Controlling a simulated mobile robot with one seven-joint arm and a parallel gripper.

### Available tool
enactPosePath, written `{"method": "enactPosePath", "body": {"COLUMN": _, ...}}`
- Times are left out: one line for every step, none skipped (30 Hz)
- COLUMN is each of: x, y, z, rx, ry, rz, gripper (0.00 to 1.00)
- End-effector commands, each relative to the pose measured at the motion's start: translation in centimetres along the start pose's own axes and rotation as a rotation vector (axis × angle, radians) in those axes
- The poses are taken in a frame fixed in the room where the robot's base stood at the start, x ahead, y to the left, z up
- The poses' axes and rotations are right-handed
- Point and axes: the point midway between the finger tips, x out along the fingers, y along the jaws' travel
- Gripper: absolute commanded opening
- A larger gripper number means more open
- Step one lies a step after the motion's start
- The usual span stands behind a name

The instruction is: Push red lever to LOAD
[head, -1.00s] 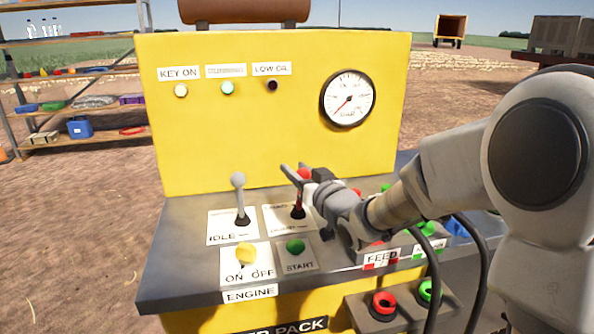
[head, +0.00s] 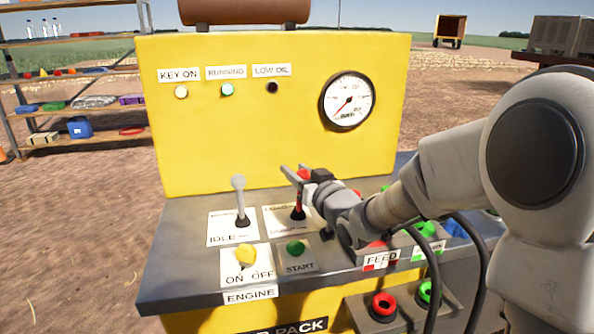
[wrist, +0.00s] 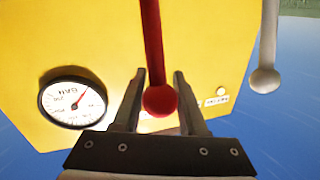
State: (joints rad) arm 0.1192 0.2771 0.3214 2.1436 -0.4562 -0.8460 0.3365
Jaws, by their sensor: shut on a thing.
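The red lever (head: 299,203) stands roughly upright on the control panel, on a white plate (head: 274,222) whose small lettering is only partly readable. Its red ball knob shows beside my fingers, partly hidden by them. My gripper (head: 294,172) reaches in from the right at knob height. In the wrist view, the red knob (wrist: 160,102) sits between my two fingers (wrist: 159,92), with the shaft running up out of the picture. My gripper is shut on the red lever.
A grey lever (head: 239,200) on the IDLE plate stands just left. In front are the yellow ON/OFF switch (head: 245,255) and green START button (head: 296,247). The yellow panel (head: 230,130) with a gauge (head: 347,101) rises behind. FEED buttons lie beneath my arm.

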Motion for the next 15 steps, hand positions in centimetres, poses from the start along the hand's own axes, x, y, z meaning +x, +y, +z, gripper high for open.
{"method": "enactPosePath", "body": {"x": 0.1, "y": 0.0, "z": -0.3, "rx": 0.003, "ry": -0.009, "rz": 0.0, "gripper": 0.0}}
{"method": "enactPosePath", "body": {"x": 0.2, "y": 0.0, "z": -0.4, "rx": 0.005, "ry": -0.016, "rz": 0.001, "gripper": 0.0}}
{"method": "enactPosePath", "body": {"x": 0.4, "y": 0.0, "z": -0.5, "rx": 0.007, "ry": -0.026, "rz": 0.002, "gripper": 0.0}}
{"method": "enactPosePath", "body": {"x": 0.5, "y": 0.0, "z": -0.6, "rx": 0.01, "ry": -0.035, "rz": 0.003, "gripper": 0.0}}
{"method": "enactPosePath", "body": {"x": 0.6, "y": 0.0, "z": -0.6, "rx": 0.012, "ry": -0.046, "rz": 0.004, "gripper": 0.0}}
{"method": "enactPosePath", "body": {"x": 0.8, "y": 0.0, "z": -0.7, "rx": 0.016, "ry": -0.06, "rz": 0.005, "gripper": 0.0}}
{"method": "enactPosePath", "body": {"x": 0.9, "y": 0.1, "z": -0.8, "rx": 0.019, "ry": -0.072, "rz": 0.007, "gripper": 0.0}}
{"method": "enactPosePath", "body": {"x": 1.1, "y": 0.1, "z": -0.8, "rx": 0.023, "ry": -0.086, "rz": 0.008, "gripper": 0.0}}
{"method": "enactPosePath", "body": {"x": 1.3, "y": 0.2, "z": -1.0, "rx": 0.027, "ry": -0.103, "rz": 0.01, "gripper": 0.0}}
{"method": "enactPosePath", "body": {"x": 1.5, "y": 0.2, "z": -1.0, "rx": 0.031, "ry": -0.118, "rz": 0.012, "gripper": 0.0}}
{"method": "enactPosePath", "body": {"x": 1.7, "y": 0.3, "z": -1.0, "rx": 0.035, "ry": -0.133, "rz": 0.014, "gripper": 0.0}}
{"method": "enactPosePath", "body": {"x": 1.9, "y": 0.3, "z": -1.1, "rx": 0.041, "ry": -0.154, "rz": 0.017, "gripper": 0.0}}
{"method": "enactPosePath", "body": {"x": 2.1, "y": 0.4, "z": -1.1, "rx": 0.045, "ry": -0.169, "rz": 0.018, "gripper": 0.0}}
{"method": "enactPosePath", "body": {"x": 2.3, "y": 0.4, "z": -1.1, "rx": 0.049, "ry": -0.186, "rz": 0.02, "gripper": 0.0}}
{"method": "enactPosePath", "body": {"x": 2.6, "y": 0.5, "z": -1.1, "rx": 0.055, "ry": -0.208, "rz": 0.022, "gripper": 0.0}}
